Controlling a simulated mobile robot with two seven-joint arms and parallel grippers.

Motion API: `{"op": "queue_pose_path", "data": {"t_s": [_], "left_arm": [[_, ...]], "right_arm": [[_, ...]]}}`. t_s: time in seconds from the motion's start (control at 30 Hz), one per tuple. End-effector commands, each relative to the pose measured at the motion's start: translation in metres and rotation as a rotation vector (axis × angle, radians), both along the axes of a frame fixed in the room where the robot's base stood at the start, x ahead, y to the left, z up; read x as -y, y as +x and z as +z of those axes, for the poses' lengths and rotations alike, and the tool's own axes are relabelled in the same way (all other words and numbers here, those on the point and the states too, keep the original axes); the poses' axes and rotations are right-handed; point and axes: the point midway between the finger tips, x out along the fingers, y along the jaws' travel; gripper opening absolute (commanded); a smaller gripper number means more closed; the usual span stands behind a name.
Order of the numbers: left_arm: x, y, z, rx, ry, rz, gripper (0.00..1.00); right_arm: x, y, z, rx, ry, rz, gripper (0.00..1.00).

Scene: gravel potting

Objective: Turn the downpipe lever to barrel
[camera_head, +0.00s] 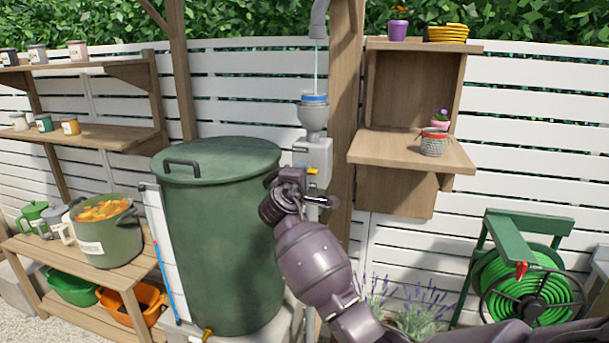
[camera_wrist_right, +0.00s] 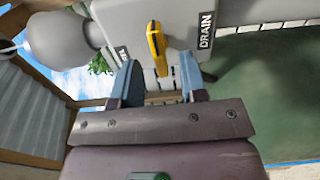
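The yellow downpipe lever (camera_head: 313,171) sits on the front of a grey diverter box (camera_head: 318,152) beside the green lidded barrel (camera_head: 220,235). My right gripper (camera_head: 305,186) is at the box, partly covering the lever in the head view. In the right wrist view the lever (camera_wrist_right: 156,45) stands between and just beyond the fingertips of my right gripper (camera_wrist_right: 158,70). The fingers are apart, with gaps on both sides of the lever. A DRAIN label (camera_wrist_right: 206,31) is to its right; another label is partly hidden behind the left finger. My left gripper is not in view.
A thin water stream (camera_head: 317,65) falls from the downpipe (camera_head: 319,20) into the blue-rimmed funnel (camera_head: 313,110). A wooden post (camera_head: 345,90) and a shelf (camera_head: 400,150) with pots stand right of the box. A green hose reel (camera_head: 530,285) is farther right.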

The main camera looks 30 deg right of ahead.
Motion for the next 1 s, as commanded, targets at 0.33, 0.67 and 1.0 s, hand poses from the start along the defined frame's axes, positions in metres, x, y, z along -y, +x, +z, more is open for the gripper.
{"op": "queue_pose_path", "data": {"t_s": [0.33, 0.67, 1.0], "left_arm": [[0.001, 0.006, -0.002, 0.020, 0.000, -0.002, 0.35], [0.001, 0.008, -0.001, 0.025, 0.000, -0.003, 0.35], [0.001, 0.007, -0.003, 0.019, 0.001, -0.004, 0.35]], "right_arm": [[-0.045, -0.039, -0.001, -0.001, 0.001, 0.001, 0.39], [-0.057, -0.050, 0.000, -0.001, -0.001, -0.001, 0.39], [-0.057, -0.049, 0.000, -0.001, -0.001, -0.001, 0.39]]}}
